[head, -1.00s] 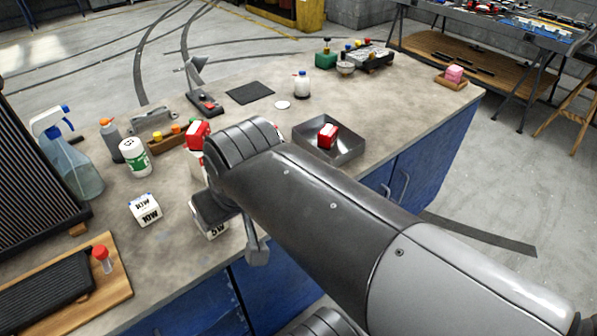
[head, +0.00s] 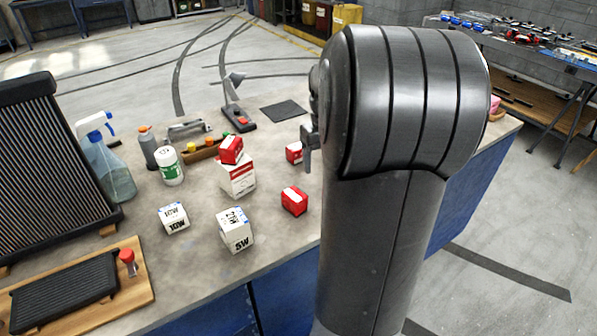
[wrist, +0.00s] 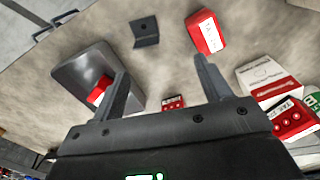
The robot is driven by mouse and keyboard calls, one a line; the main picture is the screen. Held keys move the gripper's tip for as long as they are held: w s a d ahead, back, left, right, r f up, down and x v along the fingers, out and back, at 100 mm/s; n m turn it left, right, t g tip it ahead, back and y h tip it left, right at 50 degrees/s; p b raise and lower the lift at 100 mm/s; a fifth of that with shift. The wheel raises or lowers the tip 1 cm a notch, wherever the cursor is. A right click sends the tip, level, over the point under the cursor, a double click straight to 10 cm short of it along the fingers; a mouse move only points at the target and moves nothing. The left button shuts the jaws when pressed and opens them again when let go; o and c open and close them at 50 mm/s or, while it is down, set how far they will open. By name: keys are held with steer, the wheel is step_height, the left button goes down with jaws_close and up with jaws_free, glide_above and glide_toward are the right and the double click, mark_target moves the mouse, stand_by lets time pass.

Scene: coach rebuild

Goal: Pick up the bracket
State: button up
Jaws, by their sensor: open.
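The bracket (wrist: 146,32) is a small dark grey angled metal piece with a hole, lying on the worktop. It shows at the top middle of the wrist view; in the head view I cannot see it, and my arm covers much of the bench's right part. My gripper (wrist: 160,75) is open, its two fingers apart with nothing held between them. The bracket lies beyond the fingertips, clear of both. In the head view only part of my gripper (head: 308,142) shows at the left of my arm.
A red-and-white box (wrist: 205,32) lies right of the bracket; a metal tray (wrist: 68,72) holding a red item stands left. Another red box (wrist: 173,102) is below. White cartons (head: 236,230) and a spray bottle (head: 105,165) stand on the left part of the bench.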

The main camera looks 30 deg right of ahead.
steer(key=d+f, duration=0.2)
steer(key=d, duration=0.1)
steer(key=shift+d+f, duration=0.1)
steer(key=shift+d, duration=0.05)
steer(key=f, duration=1)
steer(key=shift+w+f, duration=0.2)
steer(key=c, duration=1.1)
steer(key=shift+r, duration=0.15)
